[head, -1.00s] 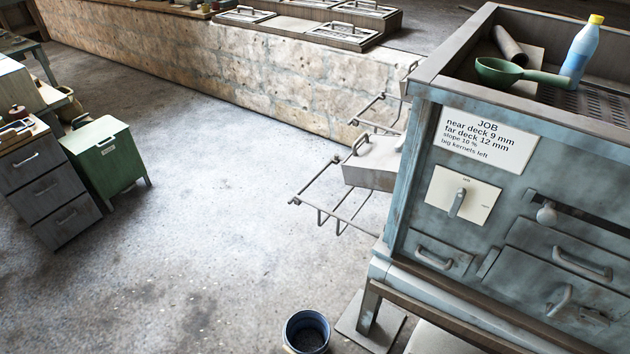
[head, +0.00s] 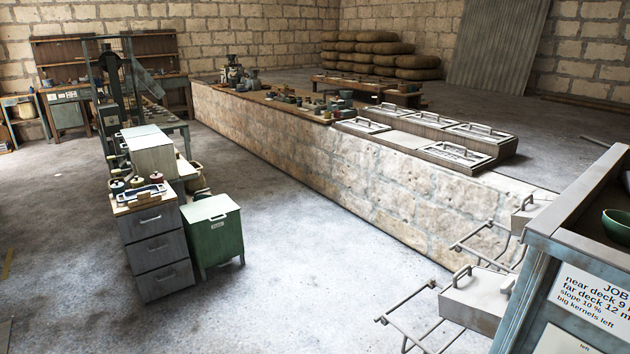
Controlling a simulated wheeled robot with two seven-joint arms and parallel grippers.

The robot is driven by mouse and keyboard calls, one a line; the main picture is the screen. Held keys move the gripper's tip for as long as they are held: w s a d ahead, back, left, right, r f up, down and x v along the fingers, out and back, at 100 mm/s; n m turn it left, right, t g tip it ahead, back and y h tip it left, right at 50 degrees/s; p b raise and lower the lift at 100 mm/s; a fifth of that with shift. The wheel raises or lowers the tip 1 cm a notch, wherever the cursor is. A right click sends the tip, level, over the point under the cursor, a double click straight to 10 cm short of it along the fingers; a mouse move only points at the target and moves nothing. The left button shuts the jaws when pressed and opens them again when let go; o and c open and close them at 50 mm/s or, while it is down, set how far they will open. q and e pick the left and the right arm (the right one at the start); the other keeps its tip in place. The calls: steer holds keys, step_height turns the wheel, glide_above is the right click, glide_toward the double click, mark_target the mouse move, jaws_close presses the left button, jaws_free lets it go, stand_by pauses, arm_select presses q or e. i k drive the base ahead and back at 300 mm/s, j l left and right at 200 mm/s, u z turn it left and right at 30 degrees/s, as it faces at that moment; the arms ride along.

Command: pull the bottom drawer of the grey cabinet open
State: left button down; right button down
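The grey cabinet (head: 155,248) stands on the floor left of centre in the head view, some distance away. It has three drawers, one above another, each with a bar handle. The bottom drawer (head: 166,281) looks closed, flush with the drawers above it. Several small items, including jars and a tray, sit on the cabinet's wooden top (head: 140,197). Neither of my grippers shows in the head view.
A green bin (head: 214,232) stands close against the cabinet's right side. A long stone wall (head: 330,178) runs behind. A blue-grey machine (head: 570,250) with wire racks fills the lower right. The floor (head: 290,300) before the cabinet is clear.

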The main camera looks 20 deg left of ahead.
mark_target(163, 272)
steer(key=u, duration=1.65)
steer(key=i+j+z, duration=0.3)
steer(key=i, duration=0.7)
steer(key=i+j+z, duration=0.3)
steer(key=i+j, duration=0.45)
steer(key=i, duration=0.2)
steer(key=i+j+z, duration=0.3)
steer(key=i+j, duration=0.5)
steer(key=i, duration=0.1)
